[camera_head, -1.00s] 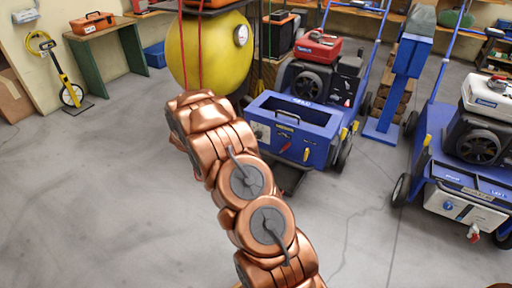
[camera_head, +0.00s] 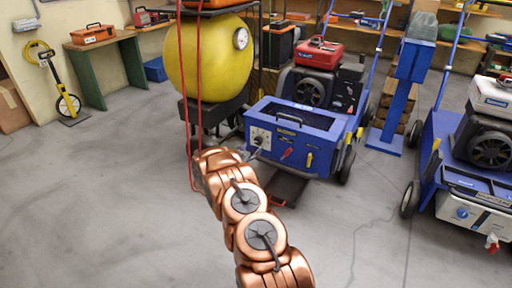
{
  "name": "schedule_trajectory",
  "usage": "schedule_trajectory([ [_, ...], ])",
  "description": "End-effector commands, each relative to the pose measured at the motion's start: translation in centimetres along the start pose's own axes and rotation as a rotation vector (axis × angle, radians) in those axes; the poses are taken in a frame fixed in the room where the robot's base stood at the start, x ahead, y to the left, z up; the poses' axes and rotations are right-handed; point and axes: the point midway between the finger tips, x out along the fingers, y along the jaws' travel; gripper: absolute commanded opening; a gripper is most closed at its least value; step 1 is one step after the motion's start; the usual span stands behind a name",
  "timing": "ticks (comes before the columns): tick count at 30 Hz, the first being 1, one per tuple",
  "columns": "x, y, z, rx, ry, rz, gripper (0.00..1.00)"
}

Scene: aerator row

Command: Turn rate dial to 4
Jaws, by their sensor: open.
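A blue aerator (camera_head: 330,150) stands in the middle with its front panel facing me. At the panel's left end is a pale plate with a dark round dial (camera_head: 259,139); its marks are too small to read. My copper-coloured arm reaches up from the bottom. My gripper (camera_head: 248,152) is small and dark at the arm's far end, just below and left of the dial. It is open, partly hidden by the arm, and I cannot tell whether it touches the dial.
The panel also has a black handle (camera_head: 287,131), a red lever (camera_head: 287,153) and a yellow lever (camera_head: 309,160). Red hoses (camera_head: 198,90) hang by a yellow tank (camera_head: 212,60) at left. A second aerator (camera_head: 470,165) stands right. The floor at left is clear.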

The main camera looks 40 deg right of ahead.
Motion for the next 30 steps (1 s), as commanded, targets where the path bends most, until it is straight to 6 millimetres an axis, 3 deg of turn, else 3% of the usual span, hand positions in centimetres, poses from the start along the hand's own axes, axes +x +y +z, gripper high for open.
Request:
schedule_trajectory([
  [3, 1.9, 0.0, 0.3, 0.004, 0.0, 0.001, 0.7],
  [9, 3.9, 0.0, 0.3, 0.001, 0.0, 0.0, 0.7],
  [21, 4.7, -0.1, 0.0, 0.001, -0.001, -0.002, 0.7],
  [30, 4.7, -0.1, 0.0, 0.001, -0.001, -0.002, 0.41],
])
